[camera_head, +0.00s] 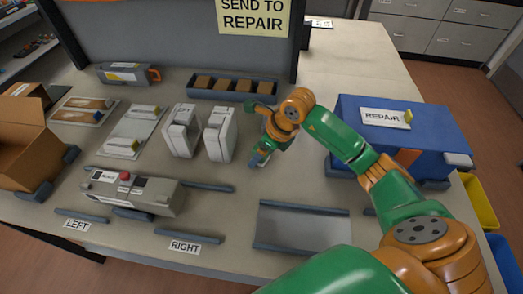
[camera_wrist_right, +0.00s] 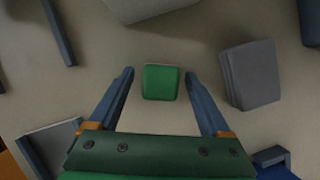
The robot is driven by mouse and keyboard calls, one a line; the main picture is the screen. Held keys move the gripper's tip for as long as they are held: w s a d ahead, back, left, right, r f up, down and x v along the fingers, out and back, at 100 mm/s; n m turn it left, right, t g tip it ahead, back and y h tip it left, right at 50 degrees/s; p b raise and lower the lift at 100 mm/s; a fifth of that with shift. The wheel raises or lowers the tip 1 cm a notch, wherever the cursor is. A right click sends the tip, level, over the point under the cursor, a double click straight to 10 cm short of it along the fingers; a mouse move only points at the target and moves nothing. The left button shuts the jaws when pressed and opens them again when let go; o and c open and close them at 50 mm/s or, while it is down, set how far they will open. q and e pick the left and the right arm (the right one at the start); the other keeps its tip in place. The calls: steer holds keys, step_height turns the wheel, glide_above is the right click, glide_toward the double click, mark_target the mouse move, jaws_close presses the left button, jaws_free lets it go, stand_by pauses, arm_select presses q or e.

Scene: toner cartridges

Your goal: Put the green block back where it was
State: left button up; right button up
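The green block (camera_wrist_right: 160,82) lies on the table in the right wrist view, between the two fingers of my right gripper (camera_wrist_right: 159,75). A gap shows between the block and each finger. The gripper is open and points down at the table. In the head view my right gripper (camera_head: 258,157) is over the table, just right of the upright pale cartridges (camera_head: 220,133). The block cannot be made out clearly there, behind the gripper. My left gripper is not in view.
A grey block (camera_wrist_right: 250,76) lies close to the right finger in the wrist view. A dark tray with brown pieces (camera_head: 232,95) is behind. A grey tray (camera_head: 302,226) is in front, and a blue REPAIR box (camera_head: 440,135) is at right. A printer-like unit (camera_head: 130,192) stands at left.

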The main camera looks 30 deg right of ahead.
steer(key=v, duration=1.2)
steer(key=shift+r, duration=0.2)
